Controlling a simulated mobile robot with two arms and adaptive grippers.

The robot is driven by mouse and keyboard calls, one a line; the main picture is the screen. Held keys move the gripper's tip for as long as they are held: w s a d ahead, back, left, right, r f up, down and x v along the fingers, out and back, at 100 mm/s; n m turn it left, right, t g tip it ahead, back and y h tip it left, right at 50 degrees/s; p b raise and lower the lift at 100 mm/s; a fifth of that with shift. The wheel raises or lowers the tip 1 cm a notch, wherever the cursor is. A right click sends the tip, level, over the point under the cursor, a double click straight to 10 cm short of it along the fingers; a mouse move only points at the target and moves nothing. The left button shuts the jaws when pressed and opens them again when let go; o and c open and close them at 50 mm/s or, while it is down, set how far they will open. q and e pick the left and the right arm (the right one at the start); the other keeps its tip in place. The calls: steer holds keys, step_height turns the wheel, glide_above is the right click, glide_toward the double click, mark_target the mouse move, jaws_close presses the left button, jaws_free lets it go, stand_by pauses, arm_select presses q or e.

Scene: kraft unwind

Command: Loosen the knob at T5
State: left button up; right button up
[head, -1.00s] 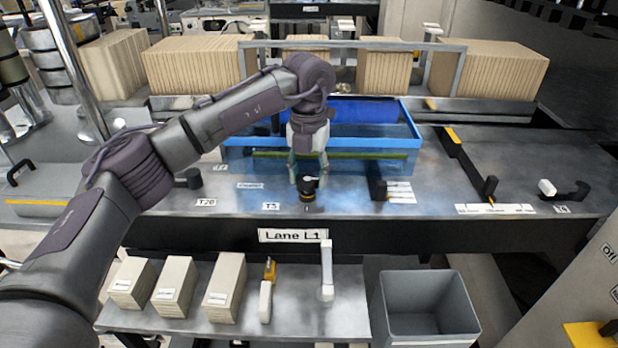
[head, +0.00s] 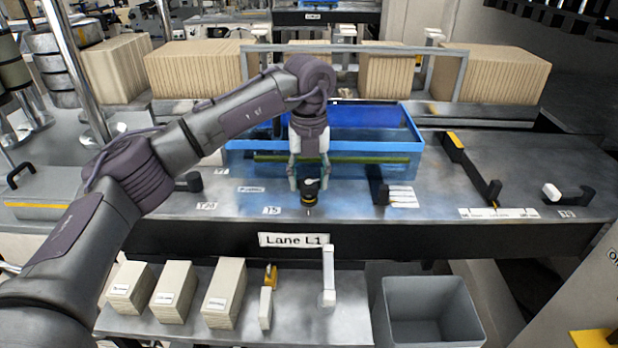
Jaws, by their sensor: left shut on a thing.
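The T5 knob (head: 310,190) is a small black knob with a yellow band and a white pointer on top. It stands on the metal deck just right of the T5 label (head: 271,210). My left gripper (head: 309,181) points down over the knob, with one finger on its left and one on its right. It is shut on the knob. The white pointer shows between the fingers. My right gripper is not in view.
A blue tray (head: 414,148) stands right behind the gripper. A black post (head: 193,181) by the T20 label is to the left; a black bracket (head: 377,186) is to the right. The Lane L1 sign (head: 294,240) hangs at the front edge. A grey bin (head: 428,290) is below.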

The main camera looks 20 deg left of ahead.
mark_target(309, 180)
arm_select(q)
steer(key=shift+s+f, duration=0.1)
steer(key=shift+f, duration=0.2)
steer(key=o, duration=1.2)
steer(key=shift+c, duration=0.2)
steer(key=shift+r, duration=0.1)
step_height(309, 180, up, 12)
